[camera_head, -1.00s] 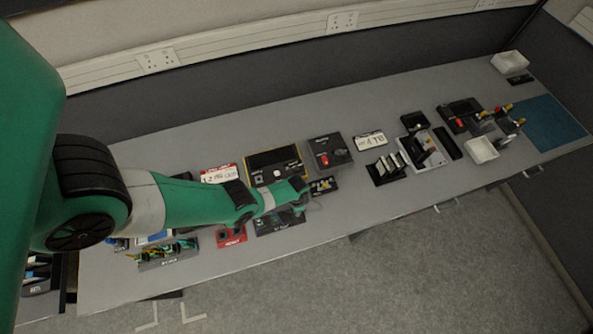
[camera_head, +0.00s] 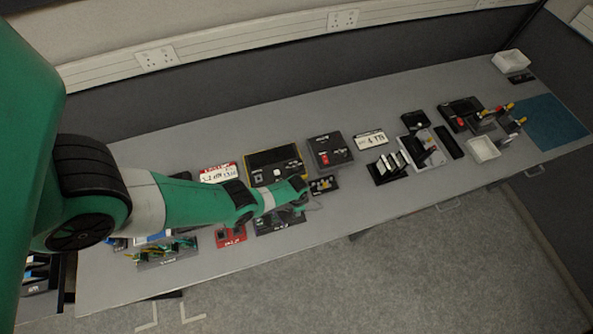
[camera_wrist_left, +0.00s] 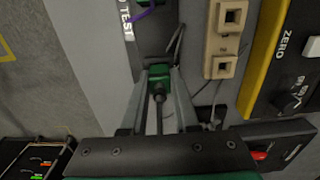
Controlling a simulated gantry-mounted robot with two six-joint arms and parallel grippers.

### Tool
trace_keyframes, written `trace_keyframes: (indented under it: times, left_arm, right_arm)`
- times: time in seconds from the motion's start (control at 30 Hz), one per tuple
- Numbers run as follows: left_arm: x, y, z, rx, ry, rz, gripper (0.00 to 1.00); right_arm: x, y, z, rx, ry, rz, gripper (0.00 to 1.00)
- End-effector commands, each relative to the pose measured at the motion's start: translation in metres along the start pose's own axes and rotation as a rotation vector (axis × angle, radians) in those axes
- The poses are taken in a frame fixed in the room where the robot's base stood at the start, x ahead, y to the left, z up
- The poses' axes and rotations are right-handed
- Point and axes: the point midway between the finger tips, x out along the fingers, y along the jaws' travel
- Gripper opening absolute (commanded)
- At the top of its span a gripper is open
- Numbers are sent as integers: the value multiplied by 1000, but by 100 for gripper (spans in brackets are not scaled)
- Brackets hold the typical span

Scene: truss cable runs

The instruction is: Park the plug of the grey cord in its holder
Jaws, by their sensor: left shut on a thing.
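My left gripper (camera_wrist_left: 158,92) is shut on a green plug (camera_wrist_left: 158,72), which sits between its two fingertips in the left wrist view. A thin grey cord (camera_wrist_left: 176,42) shows just beyond the plug. A beige block (camera_wrist_left: 222,67) with square openings stands to the right of the plug, apart from it. I cannot tell whether this block is the holder. In the head view my left gripper (camera_head: 303,188) is over the front part of the bench, and the plug is too small to make out. My right gripper is not in view.
A black box with a yellow edge (camera_head: 275,165) stands behind my left gripper; a dark box (camera_head: 329,153) is to its right. A red block (camera_head: 231,236) lies near the bench's front edge. A purple cord (camera_wrist_left: 146,11) shows at the wrist view's top.

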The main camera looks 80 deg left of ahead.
Motion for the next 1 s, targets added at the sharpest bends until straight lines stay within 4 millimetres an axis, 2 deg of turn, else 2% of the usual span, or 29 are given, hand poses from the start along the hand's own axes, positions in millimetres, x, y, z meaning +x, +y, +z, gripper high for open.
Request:
trace_keyframes:
  times: [0.53,0.57,0.73,0.77,1.0]
  left_arm:
    - [1,0,0,0,0,0,0]
    - [1,0,0,0,0,0,30]
    - [1,0,0,0,0,0,61]
    - [1,0,0,0,0,0,64]
    - [1,0,0,0,0,0,64]
  right_arm:
    - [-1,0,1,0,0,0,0]
    - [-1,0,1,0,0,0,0]
    - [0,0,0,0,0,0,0]
    - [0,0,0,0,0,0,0]
    - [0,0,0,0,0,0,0]
